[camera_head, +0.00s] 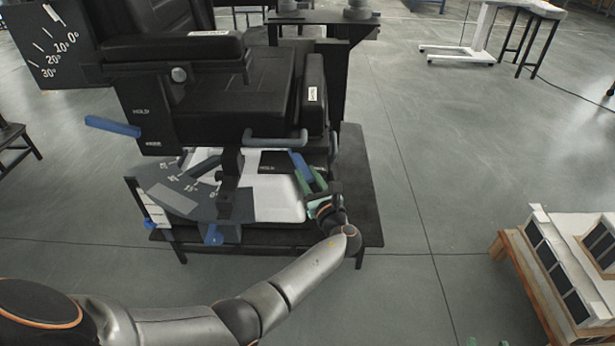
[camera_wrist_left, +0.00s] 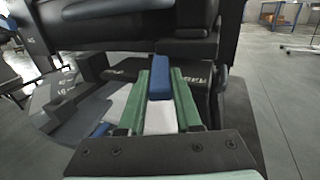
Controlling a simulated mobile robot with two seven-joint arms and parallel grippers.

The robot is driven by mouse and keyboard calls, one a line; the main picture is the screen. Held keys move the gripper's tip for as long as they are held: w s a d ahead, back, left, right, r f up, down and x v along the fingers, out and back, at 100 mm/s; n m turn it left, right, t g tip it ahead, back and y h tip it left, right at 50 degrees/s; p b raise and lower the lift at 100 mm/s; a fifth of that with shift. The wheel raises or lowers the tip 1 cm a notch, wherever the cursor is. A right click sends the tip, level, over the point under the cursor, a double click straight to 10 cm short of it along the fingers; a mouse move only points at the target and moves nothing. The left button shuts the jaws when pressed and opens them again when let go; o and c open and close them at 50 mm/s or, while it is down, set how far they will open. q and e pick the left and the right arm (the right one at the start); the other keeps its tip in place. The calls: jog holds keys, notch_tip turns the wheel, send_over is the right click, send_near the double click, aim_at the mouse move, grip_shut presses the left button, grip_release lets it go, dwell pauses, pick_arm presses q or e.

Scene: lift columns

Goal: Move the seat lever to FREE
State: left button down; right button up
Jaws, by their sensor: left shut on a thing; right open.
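A black chair-like rig with several blue-handled levers fills the left and middle of the head view. My left gripper (camera_head: 312,183) has its green fingers on either side of a blue lever handle (camera_head: 301,166) at the seat's front right and is shut on it. In the left wrist view, the blue handle (camera_wrist_left: 160,77) lies between the green fingers of the gripper (camera_wrist_left: 162,85). Green fingertips of my right gripper (camera_head: 490,342) show apart at the bottom edge.
Another blue lever (camera_head: 112,126) sticks out on the left below a HOLD label. An angle-scale plate (camera_head: 185,190) and a lower blue knob (camera_head: 213,235) are near my left arm. A model building (camera_head: 560,265) stands at right.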

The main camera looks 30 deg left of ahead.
pick_arm(q)
jog(key=c, duration=0.6)
grip_release()
pick_arm(e)
jog(key=shift+d, duration=0.1)
